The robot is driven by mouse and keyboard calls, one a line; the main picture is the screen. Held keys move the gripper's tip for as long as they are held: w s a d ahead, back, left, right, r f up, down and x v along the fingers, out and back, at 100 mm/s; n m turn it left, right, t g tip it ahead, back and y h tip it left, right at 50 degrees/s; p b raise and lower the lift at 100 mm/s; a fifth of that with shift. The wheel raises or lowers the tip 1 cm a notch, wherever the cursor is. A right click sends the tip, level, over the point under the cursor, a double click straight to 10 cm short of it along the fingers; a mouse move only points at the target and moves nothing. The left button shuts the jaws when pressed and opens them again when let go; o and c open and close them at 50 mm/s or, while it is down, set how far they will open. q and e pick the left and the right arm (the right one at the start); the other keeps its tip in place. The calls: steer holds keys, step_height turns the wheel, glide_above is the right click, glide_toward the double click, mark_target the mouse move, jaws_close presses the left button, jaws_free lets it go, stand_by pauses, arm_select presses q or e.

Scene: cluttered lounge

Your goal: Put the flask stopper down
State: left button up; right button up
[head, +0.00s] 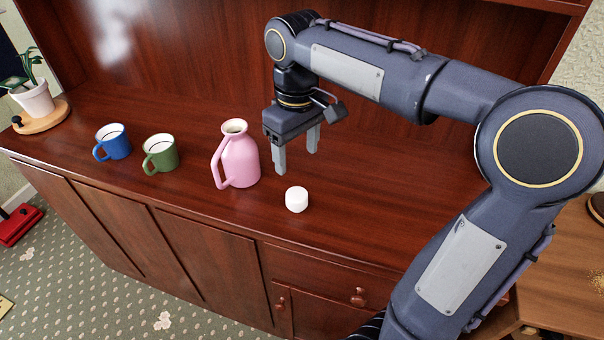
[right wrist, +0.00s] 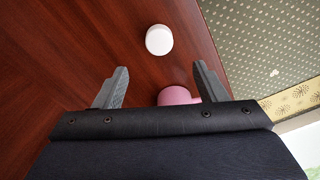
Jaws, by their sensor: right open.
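The white flask stopper (head: 297,199) stands on the wooden sideboard top, just right of the pink flask and near the front edge. It also shows in the right wrist view (right wrist: 159,40), beyond my fingertips and apart from them. The pink flask (head: 239,161) stands upright with its mouth open and its handle to the left. My right gripper (head: 296,161) is open and empty, pointing down above the sideboard, behind the stopper and right of the flask. My left gripper is not in view.
A green mug (head: 160,154) and a blue mug (head: 114,142) stand left of the flask on the sideboard (head: 390,205). A potted plant (head: 36,100) sits on a round wooden board at the far left. The top right of the stopper is clear.

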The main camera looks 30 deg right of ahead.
steer(key=s+a+f+m+t+y, duration=0.25)
steer(key=s+f, duration=0.25)
steer(key=s, duration=0.3)
steer(key=s+a+f+m+t+y, duration=0.1)
steer(key=s+a+f+m+t, duration=0.15)
steer(key=s+f, duration=0.45)
step_height(320, 180, up, 8)
steer(key=s+p, duration=0.1)
steer(key=p, duration=0.4)
steer(key=shift+s+d+p, duration=0.3)
steer(key=shift+d+p, duration=0.05)
steer(key=shift+d, duration=0.1)
